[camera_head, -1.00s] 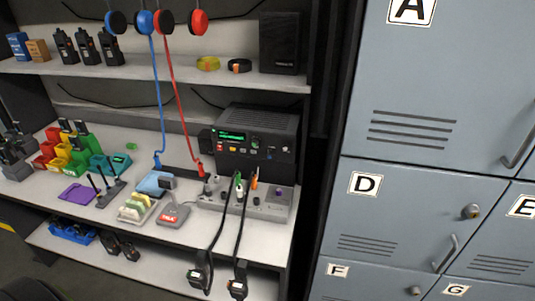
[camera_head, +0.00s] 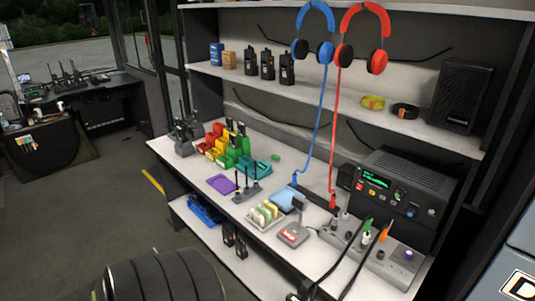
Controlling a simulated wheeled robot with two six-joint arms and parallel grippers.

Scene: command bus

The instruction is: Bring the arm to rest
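Neither of my grippers shows in the head view, and no arm that I can make out is in the frame. The white workbench (camera_head: 180,155) runs across the middle. On it are a black radio unit (camera_head: 395,195) with a lit green display, a grey panel (camera_head: 400,262) with plugs and black cables, and a grey desk microphone (camera_head: 293,233). A blue headset (camera_head: 316,16) and a red headset (camera_head: 364,20) hang above, with their coiled cords running down to the bench.
Handheld radios (camera_head: 267,64) and a black speaker (camera_head: 462,97) stand on the upper shelf (camera_head: 330,95). Coloured bins (camera_head: 215,140) stand on the bench. A dark ribbed rounded thing (camera_head: 160,278) is at the bottom left. Grey floor (camera_head: 90,215) lies open on the left. A locker edge (camera_head: 520,265) shows at right.

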